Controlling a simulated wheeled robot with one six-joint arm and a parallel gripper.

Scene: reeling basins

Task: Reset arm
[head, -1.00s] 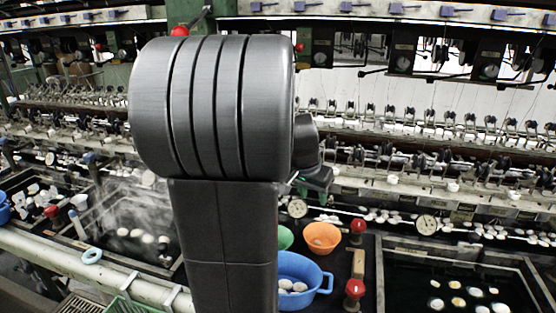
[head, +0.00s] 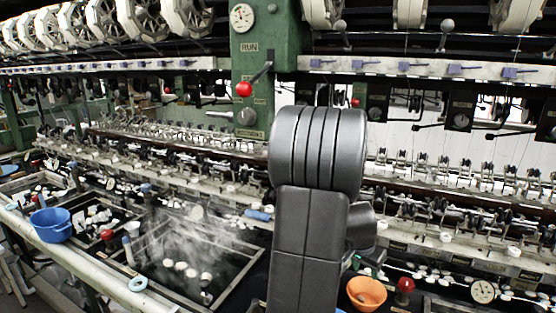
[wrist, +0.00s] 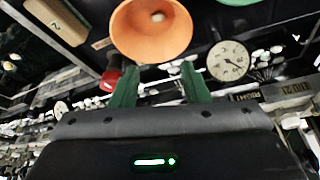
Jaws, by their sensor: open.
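My arm stands upright in the right half of the head view, in front of the reeling machine. My gripper is hidden in that view. In the wrist view my gripper (wrist: 158,85) shows as two green fingers set apart with nothing between them, so it is open and empty. An orange bowl (wrist: 153,30) appears beyond the fingertips in the wrist view, with a small pale thing inside. The orange bowl also shows in the head view (head: 366,293), low and right of my arm.
A steaming basin (head: 185,255) with several white cocoons lies left of my arm. A blue bucket (head: 52,225) stands at the far left. A red-knobbed valve (head: 404,286) and a gauge (head: 483,291) are at lower right. A green post with a red-knobbed lever (head: 244,89) rises behind.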

